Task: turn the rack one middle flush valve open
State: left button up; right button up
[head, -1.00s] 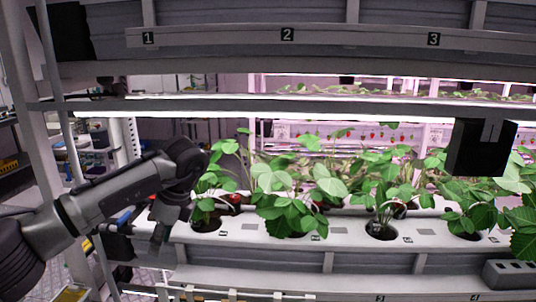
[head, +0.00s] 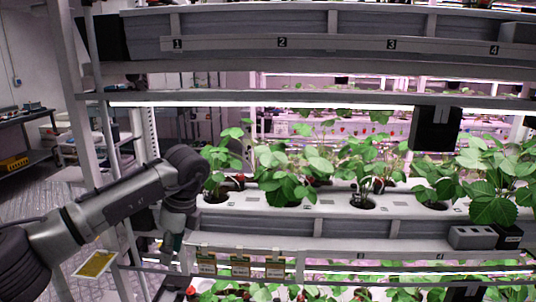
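My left arm comes in from the left, and its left gripper (head: 174,240) points down at the left end of the middle rack shelf (head: 245,222). The fingers are dark and small, and I cannot tell whether they are open or shut. A small teal-blue patch shows beside the fingers. I cannot tell whether it is the flush valve's handle. No flush valve shows clearly, and the gripper and wrist cover part of the shelf end. My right gripper is not in view.
Strawberry plants (head: 285,172) grow in holes along the middle shelf. A black box (head: 437,128) hangs above them. Hanging tags (head: 240,266) and a yellow card (head: 95,263) are close to the gripper. A rack post (head: 88,120) stands left. Open floor (head: 40,185) lies beyond.

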pick_arm(q)
jog(key=s+d+f+m+h, duration=0.2)
jog(key=d+f+m+h, duration=0.1)
jog(key=d+f+h, duration=1.75)
notch_tip(320, 180, down, 7)
jog(key=w+n+t+y, duration=0.2)
jog(key=n+t, duration=0.5)
jog(key=s+a+f+n+t+y, duration=0.25)
jog(key=a+f+n, duration=0.2)
jog(key=f, duration=0.35)
jog(key=s+a+f+n+t+y, duration=0.25)
jog(key=a+f+y, duration=0.2)
jog(key=f, duration=0.35)
jog(key=s+a+f+n+g+y, duration=0.3)
jog(key=s+a+f+y, duration=0.3)
jog(key=s+f, duration=0.65)
jog(key=s+a+f+n+g, duration=0.1)
jog(key=s+f, duration=0.3)
jog(key=s, duration=0.7)
jog(key=s+a+f+n+g+y, duration=0.1)
jog(key=s+a+f+g, duration=0.3)
jog(key=s, duration=0.7)
jog(key=s+a+f+n+g+y, duration=0.1)
jog(key=s+a+f+g, duration=0.1)
jog(key=s, duration=1)
notch_tip(320, 180, down, 2)
jog(key=shift+a+f+g, duration=0.15)
jog(key=shift+a+g, duration=0.1)
jog(key=shift+g, duration=0.25)
